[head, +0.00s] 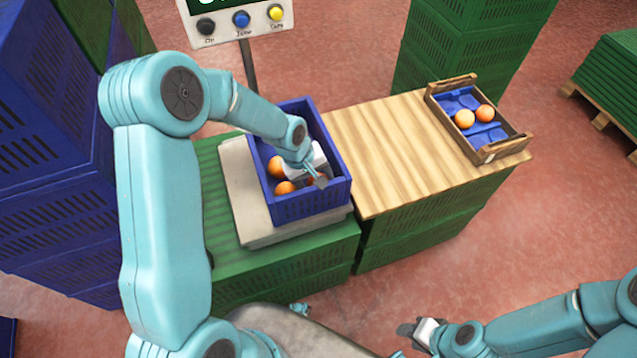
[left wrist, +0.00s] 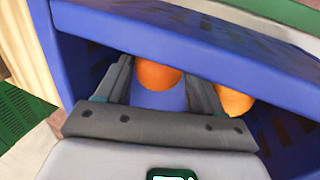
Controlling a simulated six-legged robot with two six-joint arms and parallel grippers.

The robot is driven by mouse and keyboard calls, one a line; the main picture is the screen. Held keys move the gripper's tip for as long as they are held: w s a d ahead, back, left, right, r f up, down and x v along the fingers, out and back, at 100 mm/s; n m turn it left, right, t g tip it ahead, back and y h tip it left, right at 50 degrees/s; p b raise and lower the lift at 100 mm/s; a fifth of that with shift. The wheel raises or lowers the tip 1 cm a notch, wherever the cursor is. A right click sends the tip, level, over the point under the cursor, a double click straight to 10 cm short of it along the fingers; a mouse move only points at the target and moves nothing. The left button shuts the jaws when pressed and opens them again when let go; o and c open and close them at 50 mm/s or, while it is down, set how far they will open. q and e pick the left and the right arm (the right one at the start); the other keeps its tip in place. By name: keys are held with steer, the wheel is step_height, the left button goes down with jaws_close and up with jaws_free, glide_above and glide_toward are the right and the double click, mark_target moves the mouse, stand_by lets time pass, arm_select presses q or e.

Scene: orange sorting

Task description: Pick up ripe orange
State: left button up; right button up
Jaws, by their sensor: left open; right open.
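A blue crate (head: 313,207) holds several oranges; two clear ones are the upper orange (head: 277,167) and the lower orange (head: 285,188). My left gripper (head: 317,182) reaches down into the crate, open, and partly hides its contents. In the left wrist view, one orange (left wrist: 158,75) lies ahead between the fingertips of the left gripper (left wrist: 160,85); I cannot tell whether they touch it. Another orange (left wrist: 234,102) is just outside the right finger. I cannot tell ripeness apart. My right gripper (head: 412,335) is open and empty at the bottom, away from the crate.
The crate stands on a pale scale (head: 243,205) over green crates. A wooden table (head: 385,150) to the right has clear room. A wooden tray (head: 505,149) with blue lining there holds two oranges (head: 464,119). A button panel (head: 240,22) stands behind the crate.

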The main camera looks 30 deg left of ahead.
arm_select(q)
steer(key=shift+w+d+f, duration=0.1)
steer(key=shift+w+f, duration=0.1)
steer(key=shift+f, duration=0.45)
steer(key=c, duration=0.8)
steer(key=shift+o, duration=0.2)
steer(key=shift+r, duration=0.1)
